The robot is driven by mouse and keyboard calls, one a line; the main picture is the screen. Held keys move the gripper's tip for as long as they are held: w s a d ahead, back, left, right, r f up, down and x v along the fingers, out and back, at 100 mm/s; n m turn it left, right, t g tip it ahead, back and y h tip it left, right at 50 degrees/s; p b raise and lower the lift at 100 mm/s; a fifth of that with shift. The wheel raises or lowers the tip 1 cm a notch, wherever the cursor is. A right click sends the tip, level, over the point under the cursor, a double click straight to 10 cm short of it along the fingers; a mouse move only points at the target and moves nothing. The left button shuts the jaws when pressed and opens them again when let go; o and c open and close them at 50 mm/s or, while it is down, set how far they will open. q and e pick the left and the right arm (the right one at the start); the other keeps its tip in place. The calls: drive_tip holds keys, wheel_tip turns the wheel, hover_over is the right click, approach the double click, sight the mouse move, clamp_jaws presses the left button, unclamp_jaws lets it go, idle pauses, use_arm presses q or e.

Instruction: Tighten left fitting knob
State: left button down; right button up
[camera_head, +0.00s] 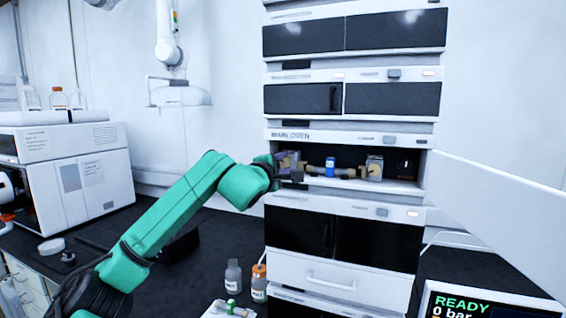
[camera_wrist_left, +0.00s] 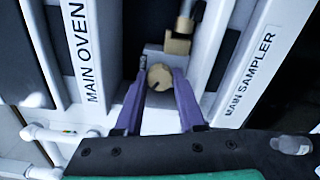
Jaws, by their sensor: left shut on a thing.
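The left fitting knob (camera_wrist_left: 159,77) is a round, brass-coloured knob, seen end-on in the left wrist view. The purple fingers of my left gripper (camera_wrist_left: 159,88) stand on either side of it and are shut on it. In the head view my left gripper (camera_head: 289,162) reaches into the left end of the open oven bay (camera_head: 345,151), and the knob is too small or covered to make out there. The column (camera_head: 330,167) with a blue band lies across the bay. Another brass-coloured fitting (camera_wrist_left: 177,46) shows beyond the knob. My right gripper is out of view.
The oven's white door (camera_head: 500,205) stands swung open to the right. Closed dark-fronted modules (camera_head: 335,240) lie above and below the bay. Bottles (camera_head: 259,283) stand on the bench at the front, and a screen (camera_head: 480,305) reads READY, 0 bar.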

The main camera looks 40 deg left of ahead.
use_arm(q)
drive_tip(key=m+p, duration=0.1)
drive_tip(key=m, duration=0.4)
drive_tip(key=shift+f+m+p, duration=0.1)
drive_tip(key=shift+m+p, duration=0.2)
drive_tip(key=m+p, duration=0.1)
drive_tip(key=m, duration=0.2)
drive_tip(key=shift+d, duration=0.1)
drive_tip(key=shift+f+m, duration=0.15)
drive_tip(key=shift+m, duration=0.85)
drive_tip(key=shift+f, duration=0.1)
drive_tip(key=c, duration=0.5)
unclamp_jaws()
drive_tip(key=shift+d, duration=0.1)
drive_tip(key=shift+r+p, duration=0.25)
drive_tip(key=shift+p, duration=0.05)
drive_tip(key=shift+s, duration=0.1)
